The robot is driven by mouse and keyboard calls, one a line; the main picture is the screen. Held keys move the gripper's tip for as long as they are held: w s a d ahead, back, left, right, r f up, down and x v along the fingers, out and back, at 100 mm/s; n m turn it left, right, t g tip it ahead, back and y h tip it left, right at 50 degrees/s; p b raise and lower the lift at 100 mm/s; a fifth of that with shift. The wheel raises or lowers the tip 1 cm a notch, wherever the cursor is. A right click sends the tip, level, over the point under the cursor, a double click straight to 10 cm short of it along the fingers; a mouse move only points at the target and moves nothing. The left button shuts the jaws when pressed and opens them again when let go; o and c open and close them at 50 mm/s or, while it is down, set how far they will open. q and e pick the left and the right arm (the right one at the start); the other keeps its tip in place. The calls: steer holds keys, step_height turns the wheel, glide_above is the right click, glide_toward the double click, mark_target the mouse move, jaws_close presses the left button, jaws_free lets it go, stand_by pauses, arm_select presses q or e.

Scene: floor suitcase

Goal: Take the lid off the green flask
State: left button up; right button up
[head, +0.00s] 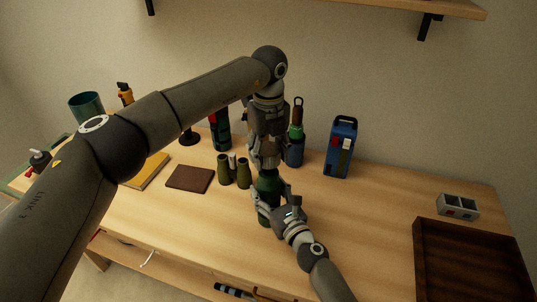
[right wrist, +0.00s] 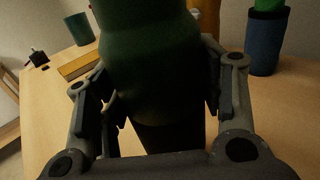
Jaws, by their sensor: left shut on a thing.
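The green flask (head: 268,187) stands upright near the front middle of the table. Its dark green body also fills the middle of the right wrist view (right wrist: 150,75). My left gripper (head: 266,163) points straight down onto the flask's top and is shut on the lid. The lid is hidden by the fingers, and I cannot tell whether it is loose from the flask. My right gripper (head: 272,203) reaches in from the front right, lower on the flask.
Olive binoculars (head: 243,173) stand close left of the flask. A blue cup (head: 295,151) with a green-topped item is behind it. A blue case (head: 340,148) stands back right. A dark tray (head: 425,262) and a grey box (head: 457,206) are at right. The table right of the flask is clear.

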steer(key=o, duration=0.4)
